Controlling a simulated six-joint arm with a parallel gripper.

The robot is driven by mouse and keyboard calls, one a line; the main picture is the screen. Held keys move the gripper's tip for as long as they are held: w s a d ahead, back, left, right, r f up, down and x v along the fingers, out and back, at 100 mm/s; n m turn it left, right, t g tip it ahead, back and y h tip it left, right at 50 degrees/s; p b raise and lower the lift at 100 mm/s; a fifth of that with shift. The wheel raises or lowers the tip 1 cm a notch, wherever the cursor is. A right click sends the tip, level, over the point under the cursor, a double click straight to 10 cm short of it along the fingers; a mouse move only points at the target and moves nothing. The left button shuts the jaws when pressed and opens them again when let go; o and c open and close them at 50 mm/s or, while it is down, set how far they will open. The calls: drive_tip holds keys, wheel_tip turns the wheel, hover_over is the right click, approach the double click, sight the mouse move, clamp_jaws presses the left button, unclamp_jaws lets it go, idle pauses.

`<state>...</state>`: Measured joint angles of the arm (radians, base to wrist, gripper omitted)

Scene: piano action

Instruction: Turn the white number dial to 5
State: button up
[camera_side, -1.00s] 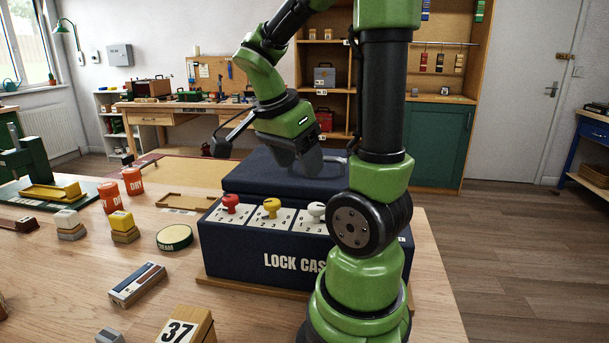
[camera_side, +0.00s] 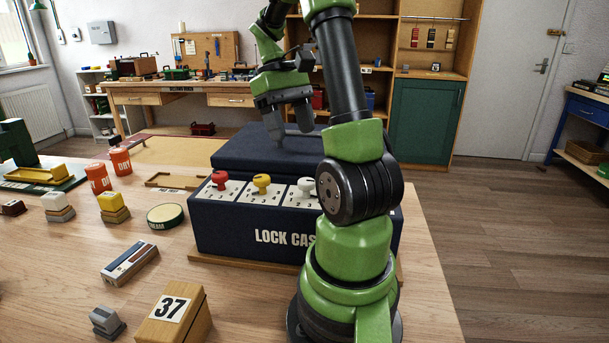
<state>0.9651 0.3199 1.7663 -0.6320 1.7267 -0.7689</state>
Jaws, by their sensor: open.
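The dark blue lock case (camera_side: 225,230) stands on a wooden base on the table. Its top panel carries a red dial (camera_side: 220,180), a yellow dial (camera_side: 261,184) and the white number dial (camera_side: 306,187), each on a white number plate. The white dial is beside my arm, which hides part of its plate, so its setting cannot be read. My gripper (camera_side: 290,136) is open and empty, pointing down above the raised rear part of the case, behind the white dial and apart from it.
A wooden block marked 37 (camera_side: 176,316), a grey block (camera_side: 106,322), a striped box (camera_side: 129,263) and a round green tin (camera_side: 165,215) lie left of the case. Two orange tins (camera_side: 120,160) stand farther back. The table's front middle is clear.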

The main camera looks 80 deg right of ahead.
sight(306, 180)
drive_tip(key=x, duration=0.9)
drive_tip(key=shift+s+a+f, duration=0.1)
drive_tip(key=shift+a+f, duration=0.05)
drive_tip(key=shift+f, duration=0.1)
